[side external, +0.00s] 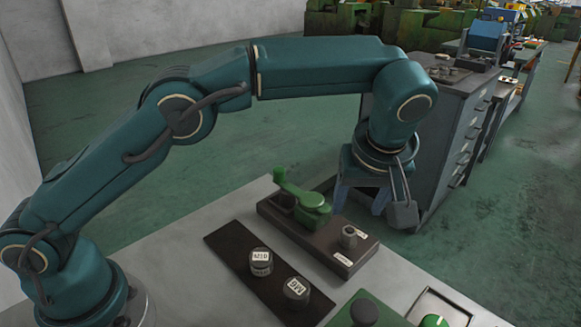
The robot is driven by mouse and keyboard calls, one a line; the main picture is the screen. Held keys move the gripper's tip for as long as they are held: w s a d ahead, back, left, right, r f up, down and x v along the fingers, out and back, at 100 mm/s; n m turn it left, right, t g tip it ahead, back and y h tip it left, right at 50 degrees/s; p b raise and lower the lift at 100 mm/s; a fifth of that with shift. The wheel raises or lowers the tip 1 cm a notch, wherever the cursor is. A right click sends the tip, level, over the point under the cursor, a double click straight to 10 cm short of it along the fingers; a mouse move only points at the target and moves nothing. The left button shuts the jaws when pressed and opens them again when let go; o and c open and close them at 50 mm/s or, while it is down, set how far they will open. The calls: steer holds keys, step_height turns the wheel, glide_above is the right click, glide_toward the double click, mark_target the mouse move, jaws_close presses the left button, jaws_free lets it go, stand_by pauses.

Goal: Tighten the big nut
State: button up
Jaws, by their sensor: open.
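A dark fixture block (275,216) stands on the grey bench. A grey nut-like part (349,237) stands upright at its right end, beside a small white label too small to read. A darker stud-like part (284,198) at the left end is partly hidden by a green lever-like piece (308,198) on the block. I cannot tell which part is the big nut. My gripper (360,206) points down, open and empty, behind the block's right half and apart from the nut-like part.
Two dark cylinders with white-labelled tops, one reading M10 (261,263) and another (296,290), stand on a dark strip (228,244) in front of the block. A dark knob (364,312) and a green button (434,321) are at the front right. A grey drawer cabinet (455,130) stands behind.

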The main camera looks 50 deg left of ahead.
mark_target(350, 232)
step_height(350, 232, down, 3)
steer(key=shift+r, duration=0.2)
steer(key=shift+x, duration=2.65)
jaws_close()
